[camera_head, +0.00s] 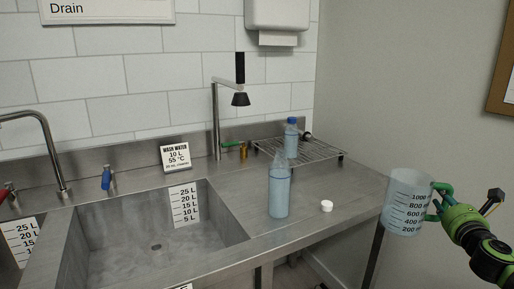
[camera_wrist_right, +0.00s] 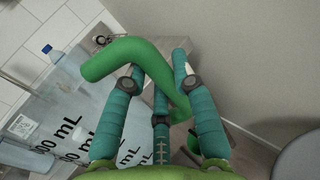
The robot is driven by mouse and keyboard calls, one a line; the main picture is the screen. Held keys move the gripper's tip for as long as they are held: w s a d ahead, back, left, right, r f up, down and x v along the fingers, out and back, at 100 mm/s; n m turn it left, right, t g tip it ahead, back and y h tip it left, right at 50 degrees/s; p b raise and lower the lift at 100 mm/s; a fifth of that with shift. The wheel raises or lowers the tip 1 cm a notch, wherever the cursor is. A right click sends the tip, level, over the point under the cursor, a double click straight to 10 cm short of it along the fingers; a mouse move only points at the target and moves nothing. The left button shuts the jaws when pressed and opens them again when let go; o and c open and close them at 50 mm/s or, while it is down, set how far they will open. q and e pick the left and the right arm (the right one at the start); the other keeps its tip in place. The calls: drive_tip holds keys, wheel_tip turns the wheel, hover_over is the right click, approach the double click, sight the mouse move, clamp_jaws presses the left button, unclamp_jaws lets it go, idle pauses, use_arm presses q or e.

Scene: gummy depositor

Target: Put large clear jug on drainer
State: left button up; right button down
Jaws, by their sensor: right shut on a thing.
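The large clear jug (camera_head: 404,204), with black volume marks and a green handle, is upright at the right of the head view, beyond the counter's right edge. My right gripper (camera_head: 440,198) is shut on its handle. In the right wrist view the teal fingers close around the green handle (camera_wrist_right: 112,56), and the jug's marked wall (camera_wrist_right: 70,125) lies to the left. The drainer (camera_head: 318,151), a low wire rack, stands on the counter at the back right, left of the jug and apart from it. My left gripper is not in view.
A blue-capped bottle (camera_head: 291,143) stands at the drainer. Another bottle (camera_head: 279,192) stands uncapped on the counter (camera_head: 345,182) in front, near a white cap (camera_head: 327,206). The sink (camera_head: 130,235) is on the left. The drainer's right part looks clear.

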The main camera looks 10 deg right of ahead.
drive_tip(key=s+d+r+m+g+h, duration=0.3)
drive_tip(key=s+d+m+g+h, duration=0.3)
drive_tip(key=d+m+h, duration=0.15)
drive_tip(key=n+t+y, duration=0.4)
drive_tip(key=n, duration=0.1)
approach(419, 231)
drive_tip(key=x, duration=0.5)
drive_tip(key=shift+w+d+f, duration=0.1)
drive_tip(key=shift+w+d, duration=0.1)
drive_tip(key=shift+d, duration=0.05)
drive_tip(key=s+a+f+n+t+y, duration=0.1)
drive_tip(key=s+a+f+n+y, duration=0.15)
drive_tip(key=a, duration=0.55)
drive_tip(key=s+a+f+n+t+y, duration=0.1)
drive_tip(key=s+a+f+t+y, duration=0.2)
drive_tip(key=a, duration=0.5)
drive_tip(key=s+a+n+g+y, duration=0.1)
drive_tip(key=s+a+n+y, duration=0.25)
drive_tip(key=s+a, duration=0.75)
wheel_tip(419, 231, up, 7)
drive_tip(key=w+p, duration=0.1)
drive_tip(key=p, duration=0.6)
drive_tip(key=shift+w+a+m+p, duration=0.2)
drive_tip(key=shift+a+m+p, duration=0.1)
drive_tip(key=shift+a+m, duration=0.1)
drive_tip(key=shift+a, duration=0.1)
